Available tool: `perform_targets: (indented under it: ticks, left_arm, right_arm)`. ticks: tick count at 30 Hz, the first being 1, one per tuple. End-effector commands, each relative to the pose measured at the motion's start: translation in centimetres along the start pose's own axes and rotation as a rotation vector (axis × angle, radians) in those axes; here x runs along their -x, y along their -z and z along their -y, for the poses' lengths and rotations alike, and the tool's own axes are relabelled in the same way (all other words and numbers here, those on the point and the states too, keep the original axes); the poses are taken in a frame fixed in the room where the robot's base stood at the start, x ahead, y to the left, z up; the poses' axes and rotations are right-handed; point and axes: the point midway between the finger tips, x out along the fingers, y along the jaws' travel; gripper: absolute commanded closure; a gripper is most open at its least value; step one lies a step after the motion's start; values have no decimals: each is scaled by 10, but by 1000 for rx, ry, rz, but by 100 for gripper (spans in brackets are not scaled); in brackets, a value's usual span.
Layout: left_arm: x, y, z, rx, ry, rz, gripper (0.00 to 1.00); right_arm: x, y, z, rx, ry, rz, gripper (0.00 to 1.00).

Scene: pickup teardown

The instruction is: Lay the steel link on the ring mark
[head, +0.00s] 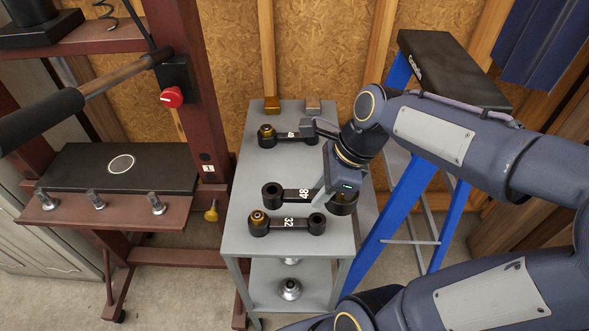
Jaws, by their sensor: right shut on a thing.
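The ring mark (121,163) is a white circle on the black top plate of the red press frame at left, and it is bare. A dark link marked 48 (290,194) is over the middle of the grey cart. My right gripper (323,192) is shut on it, right of its number, and partly hides it. Its visible left eye shows no brass-coloured bushing. I cannot tell whether it touches the cart top. Two similar links, one behind (284,137) and one in front marked 32 (290,223), lie on the cart with brass-coloured left ends. My left gripper is not in view.
A padded bar (45,120) reaches over the press side. Bolts (98,199) stand along the press's front ledge. A blue ladder (405,215) stands right.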

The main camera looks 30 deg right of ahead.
Motion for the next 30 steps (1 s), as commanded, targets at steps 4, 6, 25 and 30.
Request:
perform_targets:
  ticks: [4,6,25,30]
  left_arm:
    - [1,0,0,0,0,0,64]
    - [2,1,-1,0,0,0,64]
    - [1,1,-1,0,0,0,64]
    - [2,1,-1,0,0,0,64]
  right_arm:
    - [-14,1,30,-2,-2,-1,100]
    - [-20,2,46,-1,-2,0,100]
    - [-86,19,123,3,2,1,100]
    - [-102,25,127,1,-2,0,100]
